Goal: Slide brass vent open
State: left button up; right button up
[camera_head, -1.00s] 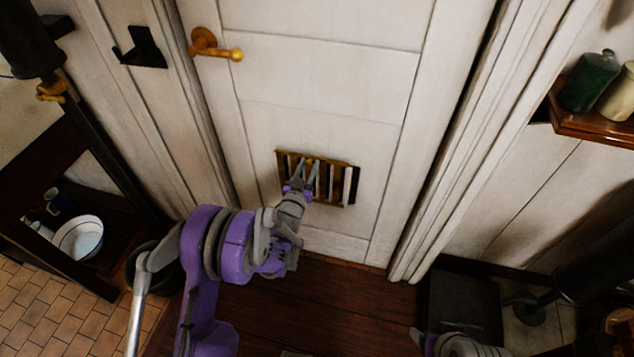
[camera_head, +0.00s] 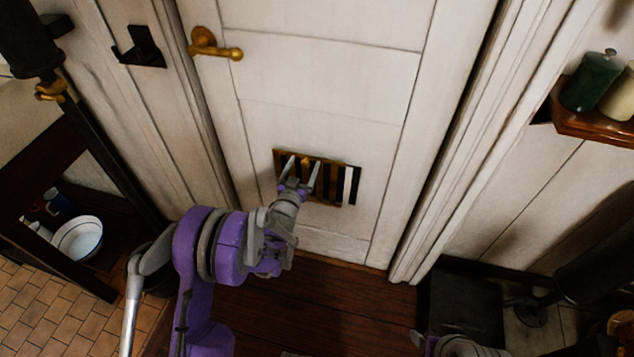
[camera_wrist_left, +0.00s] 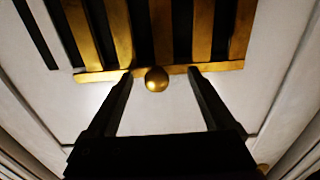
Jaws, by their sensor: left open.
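The brass vent (camera_head: 346,192) is a slatted grille low on the white door. Brass slats alternate with dark gaps, and a pale strip shows near its right end. In the left wrist view the brass slats (camera_wrist_left: 162,30) fill the top, with a round brass knob (camera_wrist_left: 156,79) at their lower rail. My left gripper (camera_head: 303,168) is in front of the vent, open. Its fingers stand on either side of the knob, with a gap on both sides. Part of my right arm (camera_head: 462,346) shows at the bottom edge; its jaws cannot be made out.
A brass door handle (camera_head: 215,46) sits higher on the door. A wooden shelf (camera_head: 598,127) with a green jar (camera_head: 590,82) is at the right. A white bowl (camera_head: 78,238) stands at the left. Dark floorboards (camera_head: 330,305) lie below the door.

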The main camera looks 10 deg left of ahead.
pick_arm(q)
jog(key=s+b, duration=0.3)
jog(key=s, duration=0.8)
jog(key=shift+a, duration=0.15)
dwell(0.4)
